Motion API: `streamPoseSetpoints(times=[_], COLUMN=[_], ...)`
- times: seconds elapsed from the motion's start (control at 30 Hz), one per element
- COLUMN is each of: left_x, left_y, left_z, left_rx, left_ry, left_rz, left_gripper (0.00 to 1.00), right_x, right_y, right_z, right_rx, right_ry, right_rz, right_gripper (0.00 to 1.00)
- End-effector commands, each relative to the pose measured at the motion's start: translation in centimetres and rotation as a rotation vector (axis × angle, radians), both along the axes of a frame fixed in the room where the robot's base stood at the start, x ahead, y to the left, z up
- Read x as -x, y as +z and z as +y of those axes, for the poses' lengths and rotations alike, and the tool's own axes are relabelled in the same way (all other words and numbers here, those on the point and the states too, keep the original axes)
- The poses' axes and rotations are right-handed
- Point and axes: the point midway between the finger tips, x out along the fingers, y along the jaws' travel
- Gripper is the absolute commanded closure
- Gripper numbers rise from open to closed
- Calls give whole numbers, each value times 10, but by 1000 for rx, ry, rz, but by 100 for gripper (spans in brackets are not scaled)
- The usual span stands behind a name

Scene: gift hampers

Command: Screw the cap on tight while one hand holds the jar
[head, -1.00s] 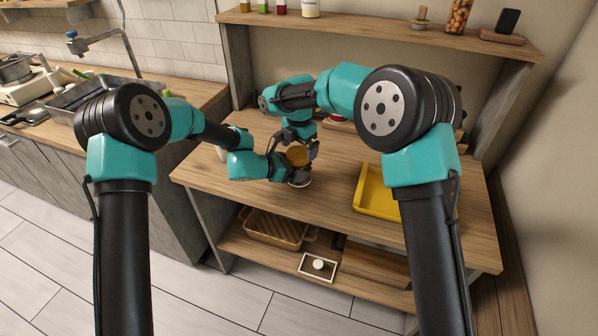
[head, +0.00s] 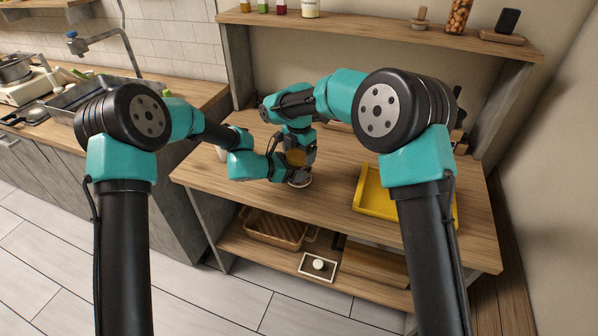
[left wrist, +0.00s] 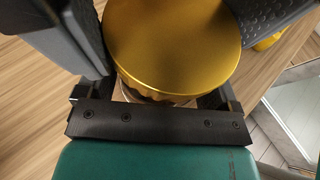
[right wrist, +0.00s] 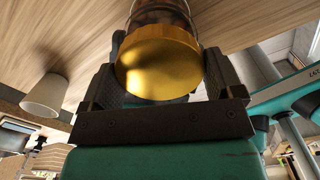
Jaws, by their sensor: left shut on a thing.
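The jar (right wrist: 158,12) is glass with dark contents and stands on the wooden table. A gold cap (left wrist: 172,45) sits on its top; it also shows in the head view (head: 296,158) and in the right wrist view (right wrist: 158,68). I cannot tell how tightly the cap sits. My left gripper (head: 290,174) is shut on the jar, below the cap. My right gripper (head: 304,152) is close above the cap. Its fingers stand apart on either side of the cap in the right wrist view, and contact is not clear.
A yellow tray (head: 364,207) lies on the table to the right. A white cup (right wrist: 46,95) stands on the table, partly hidden behind my left arm in the head view. A wall shelf (head: 380,30) runs along the back. The table's front edge is near the jar.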

Motion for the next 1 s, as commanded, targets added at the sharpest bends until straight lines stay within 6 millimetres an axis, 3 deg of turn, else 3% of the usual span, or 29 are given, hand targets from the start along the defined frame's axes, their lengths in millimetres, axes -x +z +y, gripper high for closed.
streamPoseSetpoints(times=[0.13, 0.4, 0.8, 1.0], left_x=[0, 0, 0, 0], left_y=[1, 1, 1, 1], left_z=[0, 0, 0, 0], left_rx=[1, 1, 1, 1], left_ry=[0, 0, 0, 0], left_rz=[0, 0, 0, 0], left_gripper=[80, 80, 80, 80], right_x=[0, 0, 0, 0], right_y=[0, 2, 41, 45], right_z=[0, 0, 0, 0], right_rx=[0, -1, 0, 0], right_ry=[0, 0, -1, 0], right_rz=[0, -1, -1, 0], right_gripper=[0, 0, 0, 0])
